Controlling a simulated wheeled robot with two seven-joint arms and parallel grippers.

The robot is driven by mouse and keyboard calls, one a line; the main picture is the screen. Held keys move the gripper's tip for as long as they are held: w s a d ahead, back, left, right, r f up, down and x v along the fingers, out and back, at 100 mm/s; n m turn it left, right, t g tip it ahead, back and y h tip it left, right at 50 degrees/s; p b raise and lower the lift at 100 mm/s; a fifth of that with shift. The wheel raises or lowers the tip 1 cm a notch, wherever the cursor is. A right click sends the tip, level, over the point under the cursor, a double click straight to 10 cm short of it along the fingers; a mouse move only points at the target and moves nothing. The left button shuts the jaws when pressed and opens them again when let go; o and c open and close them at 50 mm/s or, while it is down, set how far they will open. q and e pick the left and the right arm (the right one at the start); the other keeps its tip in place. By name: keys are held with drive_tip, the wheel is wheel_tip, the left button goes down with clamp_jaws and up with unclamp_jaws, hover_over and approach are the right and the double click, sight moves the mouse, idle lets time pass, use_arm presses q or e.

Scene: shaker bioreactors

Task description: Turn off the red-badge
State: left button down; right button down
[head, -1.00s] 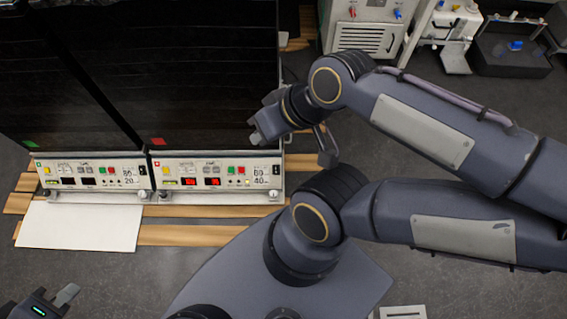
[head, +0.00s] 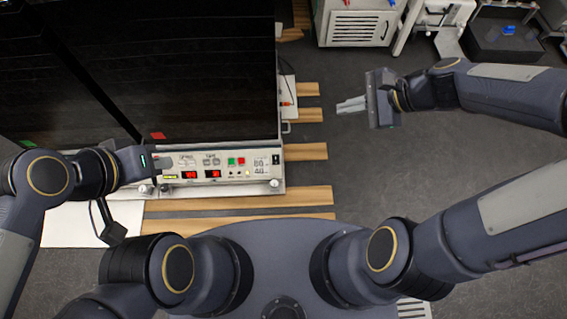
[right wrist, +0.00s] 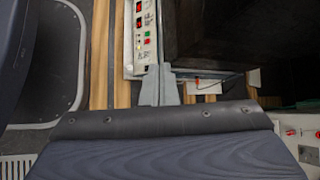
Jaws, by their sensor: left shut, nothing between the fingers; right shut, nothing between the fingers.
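The red-badge shaker is the right of two dark cabinets, with a red badge (head: 158,135) at its lower left front corner. Its white control panel (head: 225,172) shows lit red displays, a green and a red button and small knobs. The panel also shows in the right wrist view (right wrist: 140,40). My left gripper (head: 168,162) is shut and empty at the panel's left end, hiding the controls there; I cannot tell whether it touches. My right gripper (head: 351,106) is shut and empty over the floor, right of the cabinet; its fingers show in the right wrist view (right wrist: 160,86).
The left cabinet with a green badge (head: 28,144) stands beside it, its panel mostly hidden by my left arm. A white plate (head: 70,226) and wooden slats (head: 240,199) lie in front. White equipment (head: 358,25) and a dark box (head: 505,38) stand at the back right.

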drive_tip(key=w+f+m+t+y, duration=0.1)
drive_tip(key=w+f+m, duration=0.3)
drive_tip(key=f+m, duration=0.2)
drive_tip(key=w+f+m+y, duration=0.1)
drive_tip(key=w+f+m, duration=0.2)
drive_tip(key=f+m, duration=0.3)
drive_tip(key=m+t+h, duration=0.1)
drive_tip(key=m+t, duration=0.1)
drive_tip(key=m, duration=2.1)
approach(276, 160)
drive_tip(key=s+d+r, duration=0.2)
drive_tip(key=s+r, duration=0.3)
drive_tip(key=b+x, duration=0.1)
drive_tip(key=x, duration=0.3)
drive_tip(key=d+f+b+x, duration=0.1)
drive_tip(key=b+x, duration=0.1)
drive_tip(key=x, duration=0.2)
drive_tip(key=b+x, duration=0.1)
drive_tip(key=x, duration=0.3)
drive_tip(key=shift+w+f+b, duration=0.3)
drive_tip(key=shift+f+b, duration=0.05)
drive_tip(key=shift+b, duration=0.05)
drive_tip(key=shift+w+f+b, duration=0.3)
drive_tip(key=shift+w, duration=0.15)
drive_tip(key=shift+d, duration=0.1)
